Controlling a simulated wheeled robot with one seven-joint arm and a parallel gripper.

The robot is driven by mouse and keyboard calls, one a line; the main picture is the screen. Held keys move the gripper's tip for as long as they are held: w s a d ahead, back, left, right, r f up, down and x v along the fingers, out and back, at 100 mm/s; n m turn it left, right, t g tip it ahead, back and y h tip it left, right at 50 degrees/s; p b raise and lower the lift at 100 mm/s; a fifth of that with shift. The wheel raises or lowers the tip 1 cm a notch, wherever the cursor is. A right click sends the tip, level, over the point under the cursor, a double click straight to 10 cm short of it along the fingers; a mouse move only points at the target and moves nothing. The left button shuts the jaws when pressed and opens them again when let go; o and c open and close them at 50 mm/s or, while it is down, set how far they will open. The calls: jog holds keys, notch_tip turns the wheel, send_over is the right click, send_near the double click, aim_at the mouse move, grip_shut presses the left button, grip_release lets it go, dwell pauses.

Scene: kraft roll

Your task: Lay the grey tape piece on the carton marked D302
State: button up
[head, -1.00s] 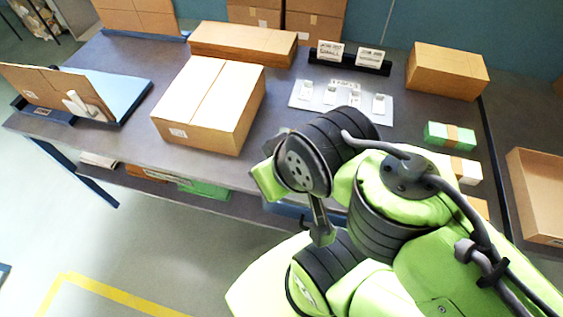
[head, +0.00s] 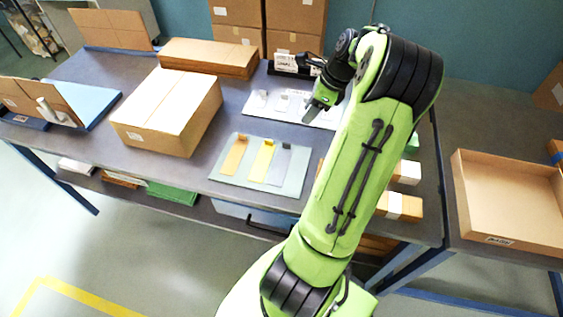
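Three tape strips lie side by side on a pale board (head: 232,187) near the table's front edge: brown, yellow and grey. The grey tape piece (head: 279,164) is the rightmost, with a dark block at its far end. A large closed carton (head: 150,133) stands left of the board, and a flatter carton (head: 205,58) lies behind it. Their labels are too small to read, so I cannot tell which is D302. My gripper (head: 313,108) is above the rear white card area, behind and right of the strips. Its fingers are seen side-on, and nothing visible hangs from it.
A white board with small cards (head: 261,103) lies behind the strips. An open cardboard tray (head: 510,200) is at right. My arm hides part of the table's right side.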

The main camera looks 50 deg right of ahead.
jog(key=b, duration=0.4)
send_near(284, 147)
jog(key=shift+w+a+f, duration=0.35)
jog(key=shift+f, duration=0.2)
jog(key=b+x, duration=0.2)
jog(key=x, duration=0.3)
jog(key=shift+s+d+f+b, duration=0.1)
jog(key=shift+s+d+b, duration=0.05)
jog(key=shift+b, duration=0.2)
grip_shut()
